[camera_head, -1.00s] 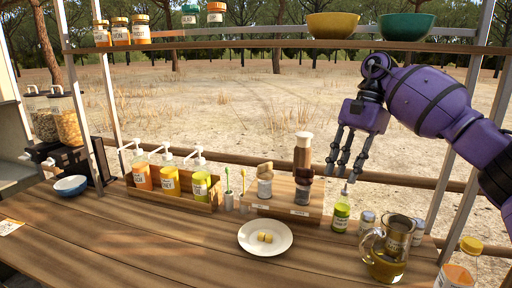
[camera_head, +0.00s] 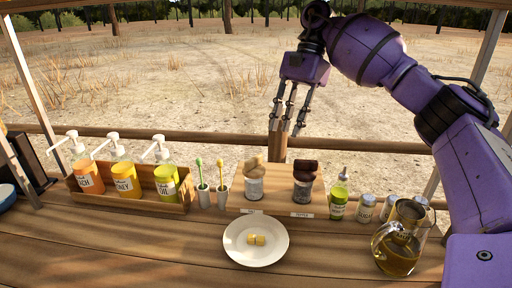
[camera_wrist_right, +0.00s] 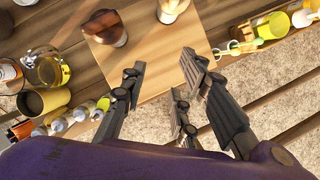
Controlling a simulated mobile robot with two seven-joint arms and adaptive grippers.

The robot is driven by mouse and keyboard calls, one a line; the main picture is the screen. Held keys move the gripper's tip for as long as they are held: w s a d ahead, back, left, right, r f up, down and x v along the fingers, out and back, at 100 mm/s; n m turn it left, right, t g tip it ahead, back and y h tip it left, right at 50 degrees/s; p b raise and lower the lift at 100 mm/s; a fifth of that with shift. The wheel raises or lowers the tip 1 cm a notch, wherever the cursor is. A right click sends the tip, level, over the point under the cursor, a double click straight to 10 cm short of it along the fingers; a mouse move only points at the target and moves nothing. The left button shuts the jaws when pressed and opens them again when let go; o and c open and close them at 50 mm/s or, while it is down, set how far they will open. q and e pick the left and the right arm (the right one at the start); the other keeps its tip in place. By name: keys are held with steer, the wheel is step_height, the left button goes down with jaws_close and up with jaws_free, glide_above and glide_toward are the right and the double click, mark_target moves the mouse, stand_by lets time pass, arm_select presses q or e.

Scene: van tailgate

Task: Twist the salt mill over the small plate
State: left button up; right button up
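The salt mill (camera_head: 254,183), with a pale wooden top and a glassy body, stands upright on a wooden board (camera_head: 276,205). A similar mill with a dark top (camera_head: 304,180) stands to its right. The small white plate (camera_head: 235,249) lies in front, with small yellow pieces (camera_head: 256,240) on it. My right gripper (camera_head: 288,125) is open and empty, its fingers pointing down, beyond and above the mills in the head view. In the right wrist view, its spread fingers (camera_wrist_right: 160,82) show near the board, with the salt mill (camera_wrist_right: 172,8) at the top edge. My left gripper is not in view.
A green-labelled bottle (camera_head: 338,205), small jars (camera_head: 366,208) and a glass jug (camera_head: 398,245) stand at right. The front left of the counter is clear.

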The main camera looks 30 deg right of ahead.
mark_target(257, 155)
steer(key=s+a, duration=0.1)
steer(key=a, duration=0.2)
steer(key=a+p, duration=0.1)
steer(key=a, duration=0.1)
steer(key=s+a, duration=0.1)
steer(key=a, duration=0.2)
steer(key=shift+s+a, duration=0.3)
steer(key=shift+a, duration=0.05)
steer(key=shift+s+a+f+p, duration=0.25)
steer(key=shift+a+f+p, duration=0.05)
steer(key=shift+a+f, duration=0.65)
steer(key=shift+f, duration=0.5)
steer(key=shift+c, duration=0.5)
jaws_close()
